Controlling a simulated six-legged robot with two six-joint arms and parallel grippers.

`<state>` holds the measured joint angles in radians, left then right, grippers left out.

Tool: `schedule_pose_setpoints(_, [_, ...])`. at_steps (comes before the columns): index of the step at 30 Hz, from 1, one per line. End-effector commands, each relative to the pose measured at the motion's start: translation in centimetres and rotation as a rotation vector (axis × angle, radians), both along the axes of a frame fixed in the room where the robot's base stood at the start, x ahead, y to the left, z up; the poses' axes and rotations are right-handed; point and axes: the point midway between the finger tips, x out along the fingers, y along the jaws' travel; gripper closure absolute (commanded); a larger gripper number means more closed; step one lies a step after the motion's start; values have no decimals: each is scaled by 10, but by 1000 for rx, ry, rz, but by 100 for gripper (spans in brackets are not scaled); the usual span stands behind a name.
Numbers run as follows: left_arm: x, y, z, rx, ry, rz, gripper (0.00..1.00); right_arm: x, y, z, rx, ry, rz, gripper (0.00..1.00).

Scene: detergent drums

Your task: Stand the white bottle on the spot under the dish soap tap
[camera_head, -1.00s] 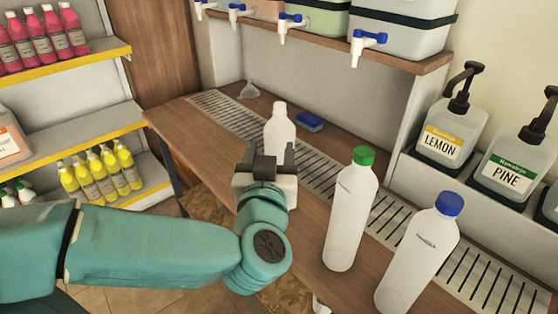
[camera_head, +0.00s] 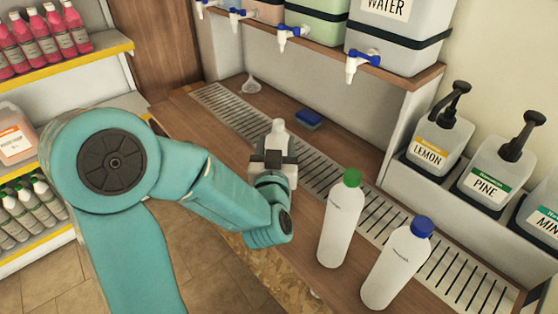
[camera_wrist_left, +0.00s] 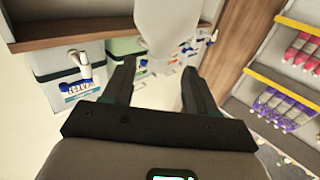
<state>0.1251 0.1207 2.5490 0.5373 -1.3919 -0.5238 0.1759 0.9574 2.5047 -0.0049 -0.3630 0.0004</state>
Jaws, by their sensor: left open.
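The white bottle (camera_head: 279,134) stands upright on the counter by the slotted drain strip (camera_head: 235,117). My left gripper (camera_head: 275,154) is open with its fingers around the bottle's near side and hides its lower part. In the wrist view the fingers (camera_wrist_left: 158,75) are spread, and a pale end of the white bottle (camera_wrist_left: 167,35) shows between and beyond their tips. Blue-handled taps (camera_head: 290,36) hang from drums on the shelf above. One drum reads WATER (camera_head: 390,8); I cannot read which is dish soap. My right gripper is not in view.
A green-capped bottle (camera_head: 342,222) and a blue-capped bottle (camera_head: 397,267) stand to the right on the counter. A blue sponge (camera_head: 308,119) and a clear funnel (camera_head: 251,84) lie behind the strip. Pump jugs (camera_head: 438,140) line the right wall.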

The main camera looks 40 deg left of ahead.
Motion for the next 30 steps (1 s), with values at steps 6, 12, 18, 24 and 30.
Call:
schedule_pose_setpoints(6, [17,16,-1,-13,-3,-6,43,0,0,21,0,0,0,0])
schedule_pose_setpoints(12, [29,25,0,-12,-2,-7,43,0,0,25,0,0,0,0])
schedule_pose_setpoints(18, [56,45,3,-12,-2,-7,43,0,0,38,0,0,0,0])
schedule_pose_setpoints(24, [66,53,1,-12,-2,-9,43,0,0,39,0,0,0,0])
schedule_pose_setpoints(30, [65,52,1,-11,-3,-9,56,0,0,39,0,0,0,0])
